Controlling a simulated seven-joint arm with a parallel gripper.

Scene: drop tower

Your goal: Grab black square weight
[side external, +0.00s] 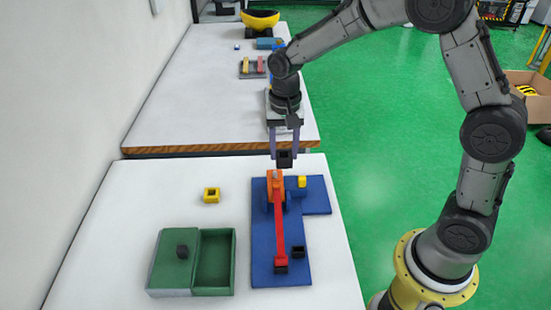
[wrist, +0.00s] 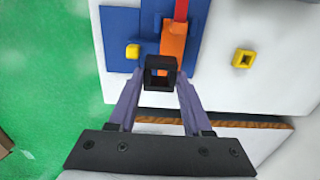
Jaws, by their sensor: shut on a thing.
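My gripper (side external: 284,154) is shut on a black square weight (side external: 285,161), held above the far end of the blue base. In the wrist view, the weight (wrist: 160,65) is a hollow black square between the purple fingertips of my gripper (wrist: 160,84). The blue base (side external: 268,220) carries an orange post (side external: 271,186) and a long red beam (side external: 280,232). A small black piece (side external: 281,269) is at the beam's near end. Another black square (side external: 298,251) sits on the base beside the beam.
A yellow square ring (side external: 211,195) lies on the white table (side external: 120,215). A yellow piece (side external: 302,182) is on the blue base. A second table (side external: 180,105) lies beyond a gap.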

